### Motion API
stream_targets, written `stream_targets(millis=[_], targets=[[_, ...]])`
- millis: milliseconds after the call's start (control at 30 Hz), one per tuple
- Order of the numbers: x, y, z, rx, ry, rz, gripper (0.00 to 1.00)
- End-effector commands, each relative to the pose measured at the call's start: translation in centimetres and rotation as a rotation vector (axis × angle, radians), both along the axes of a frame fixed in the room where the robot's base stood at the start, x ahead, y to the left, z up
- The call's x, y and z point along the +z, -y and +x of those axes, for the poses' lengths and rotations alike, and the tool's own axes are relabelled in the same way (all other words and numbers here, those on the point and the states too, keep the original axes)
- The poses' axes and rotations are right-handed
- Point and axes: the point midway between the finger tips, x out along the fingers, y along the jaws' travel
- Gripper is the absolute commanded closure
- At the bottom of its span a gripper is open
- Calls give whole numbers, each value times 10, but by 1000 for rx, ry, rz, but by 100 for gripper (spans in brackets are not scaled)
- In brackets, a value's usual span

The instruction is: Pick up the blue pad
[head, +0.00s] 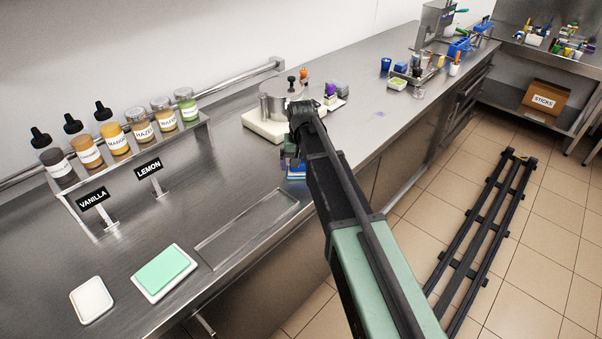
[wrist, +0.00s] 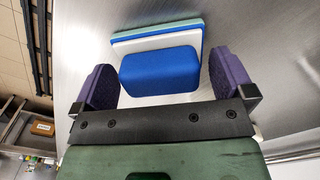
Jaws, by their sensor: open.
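The blue pad (wrist: 160,72) lies in the middle of the wrist view, a rounded blue block. My gripper (wrist: 163,62) is open, with one purple finger on each side of the pad. A gap shows between the pad and each finger, and nothing is gripped. In the head view my gripper (head: 291,160) is low at the counter's front edge. A bit of blue (head: 297,171) shows beside it, mostly hidden by my arm.
The steel counter (head: 235,170) holds a green pad on a white tray (head: 165,272), a white block (head: 91,299) and the VANILLA (head: 93,198) and LEMON (head: 149,169) signs at left. A rack of jars (head: 135,143) stands behind. A pot on a white base (head: 270,125) is close behind my gripper.

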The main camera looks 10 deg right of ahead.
Motion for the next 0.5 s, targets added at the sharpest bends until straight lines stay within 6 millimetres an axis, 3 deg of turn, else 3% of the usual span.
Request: stream_targets(millis=[33,367,500], targets=[[1,0,0,0,0,0,5],[1,0,0,0,0,0,55],[1,0,0,0,0,0,55]])
